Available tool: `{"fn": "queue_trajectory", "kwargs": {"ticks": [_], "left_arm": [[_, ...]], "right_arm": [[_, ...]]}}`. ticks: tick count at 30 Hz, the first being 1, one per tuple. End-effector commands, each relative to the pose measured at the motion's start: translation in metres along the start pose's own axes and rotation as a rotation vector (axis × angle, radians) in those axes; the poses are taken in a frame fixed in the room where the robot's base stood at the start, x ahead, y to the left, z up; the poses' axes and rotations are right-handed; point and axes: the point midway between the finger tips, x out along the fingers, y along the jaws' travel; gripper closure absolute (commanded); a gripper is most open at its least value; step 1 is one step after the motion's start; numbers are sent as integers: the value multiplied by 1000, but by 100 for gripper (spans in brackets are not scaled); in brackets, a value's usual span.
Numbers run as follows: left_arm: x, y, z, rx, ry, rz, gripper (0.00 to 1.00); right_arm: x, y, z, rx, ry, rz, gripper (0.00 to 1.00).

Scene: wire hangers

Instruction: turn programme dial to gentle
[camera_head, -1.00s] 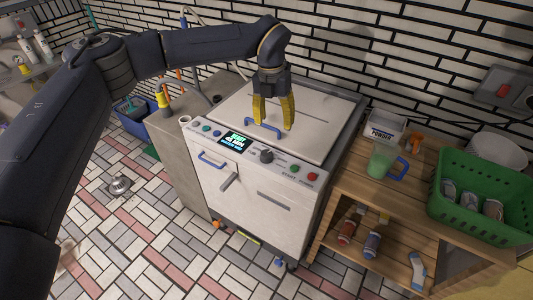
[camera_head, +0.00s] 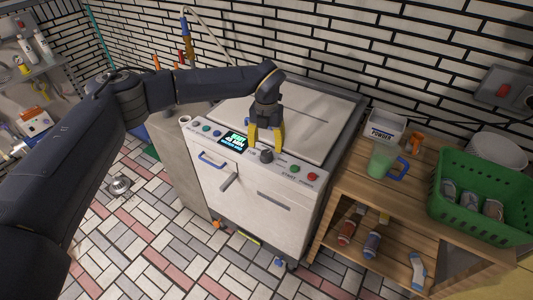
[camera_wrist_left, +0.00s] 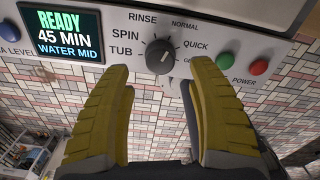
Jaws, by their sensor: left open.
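The programme dial (camera_head: 267,156) is a dark round knob on the white washing machine's front panel. In the left wrist view the dial (camera_wrist_left: 160,57) has a white pointer line and labels around it: TUB, SPIN, RINSE, NORMAL, QUICK and a partly hidden one starting "GE". The pointer slants to the upper right. My left gripper (camera_head: 266,146) has yellow fingers and is open at the dial. In the left wrist view its fingertips (camera_wrist_left: 160,68) lie on either side of the dial, apart from it. The display (camera_wrist_left: 60,33) reads READY, 45 MIN, WATER MID. My right gripper is not in view.
A green button (camera_wrist_left: 228,61) and a red button (camera_wrist_left: 259,67) sit right of the dial. A blue lid handle is partly hidden behind my gripper. A wooden shelf (camera_head: 345,188) at right holds a green jug (camera_head: 381,162), a powder box (camera_head: 386,127) and a green basket (camera_head: 480,205).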

Motion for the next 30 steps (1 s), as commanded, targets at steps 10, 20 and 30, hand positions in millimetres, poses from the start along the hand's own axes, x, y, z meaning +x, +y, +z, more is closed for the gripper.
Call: {"fn": "queue_trajectory", "kwargs": {"ticks": [10, 20, 30], "left_arm": [[40, -1, 0, 1, 0, -1, 41], [50, 0, 0, 0, -1, 0, 41], [50, 0, 0, 0, -1, 0, 56]], "right_arm": [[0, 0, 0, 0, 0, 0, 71], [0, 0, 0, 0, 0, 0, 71], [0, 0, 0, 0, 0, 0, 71]]}}
